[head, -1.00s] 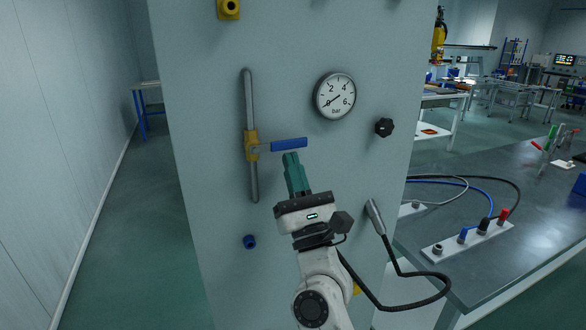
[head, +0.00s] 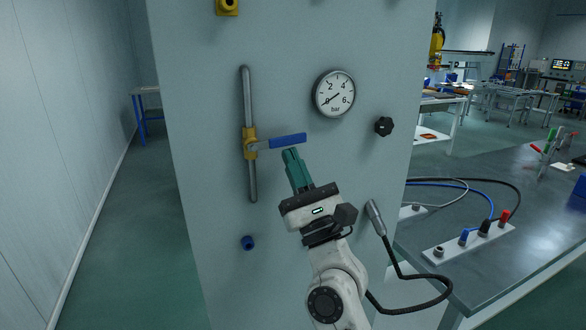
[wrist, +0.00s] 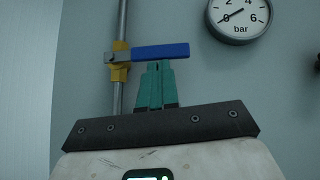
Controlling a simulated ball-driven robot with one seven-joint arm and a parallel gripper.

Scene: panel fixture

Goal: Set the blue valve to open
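The blue valve has a brass-yellow body (head: 250,143) on a vertical grey pipe (head: 247,92) fixed to the pale panel. Its blue lever (head: 287,141) points right, nearly square across the pipe, with its free end tilted slightly up. The lever also shows in the wrist view (wrist: 160,51). My gripper (head: 290,153), with teal fingers, is just below the lever, around its middle. In the wrist view the fingertips (wrist: 157,64) are close together, with nothing seen between them, right under the lever's lower edge. I cannot tell whether they touch it.
A round pressure gauge (head: 334,93) is above right of the lever. A black knob (head: 383,126) is further right, a blue plug (head: 248,242) below the pipe. A grey connector (head: 375,215) with a black cable hangs right of my arm. A workbench (head: 480,205) stands at right.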

